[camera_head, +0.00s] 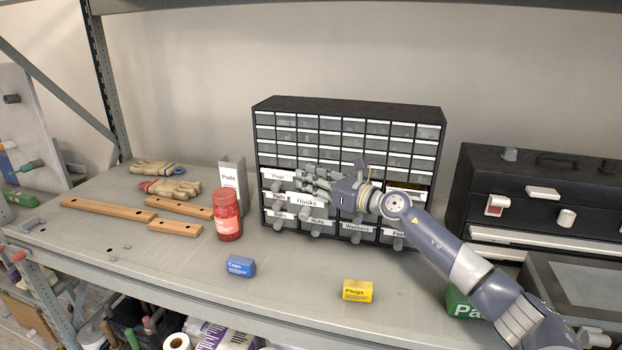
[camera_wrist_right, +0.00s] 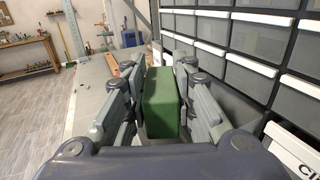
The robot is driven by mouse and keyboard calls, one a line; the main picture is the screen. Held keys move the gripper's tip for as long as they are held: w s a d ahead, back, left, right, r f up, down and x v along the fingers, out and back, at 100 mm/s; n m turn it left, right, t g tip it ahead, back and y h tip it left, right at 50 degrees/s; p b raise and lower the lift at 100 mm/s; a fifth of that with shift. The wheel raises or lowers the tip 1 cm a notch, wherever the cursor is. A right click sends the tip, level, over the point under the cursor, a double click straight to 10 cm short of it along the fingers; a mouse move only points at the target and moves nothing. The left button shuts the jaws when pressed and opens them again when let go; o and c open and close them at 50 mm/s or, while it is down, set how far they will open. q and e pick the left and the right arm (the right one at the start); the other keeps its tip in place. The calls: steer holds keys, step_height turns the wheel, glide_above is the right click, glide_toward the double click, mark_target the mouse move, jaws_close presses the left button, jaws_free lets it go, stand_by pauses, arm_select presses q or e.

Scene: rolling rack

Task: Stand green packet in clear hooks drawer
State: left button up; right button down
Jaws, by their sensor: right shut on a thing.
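A green packet (camera_wrist_right: 162,100) is between the fingers of my right gripper (camera_wrist_right: 162,92) in the wrist view. The same right gripper (camera_head: 305,183) shows in the head view, in front of the left-middle part of the drawer cabinet; its fingers and arm hide the packet there. The drawer labelled Hooks (camera_head: 307,201) is just below the fingers, and its label looks nearer than its neighbours. How far it is pulled out, and what is inside, is hidden. My left gripper is in neither view.
The dark drawer cabinet (camera_head: 350,106) stands on a grey shelf (camera_head: 190,262). A blue Caps packet (camera_head: 240,265), a yellow Plugs packet (camera_head: 358,291), another green packet (camera_head: 462,303) and a red jar (camera_head: 228,217) stand in front. A black toolbox (camera_head: 520,190) is at the right.

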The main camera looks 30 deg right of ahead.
steer(key=shift+f, duration=0.2)
steer(key=c, duration=1.3)
jaws_free()
steer(key=shift+r, duration=0.1)
steer(key=shift+c, duration=0.2)
steer(key=shift+r, duration=0.2)
steer(key=shift+s+d+f, duration=0.1)
steer(key=shift+s+f, duration=0.1)
steer(key=b+v, duration=0.5)
steer(key=v, duration=0.6)
steer(key=shift+s+r, duration=0.2)
steer(key=shift+s, duration=0.1)
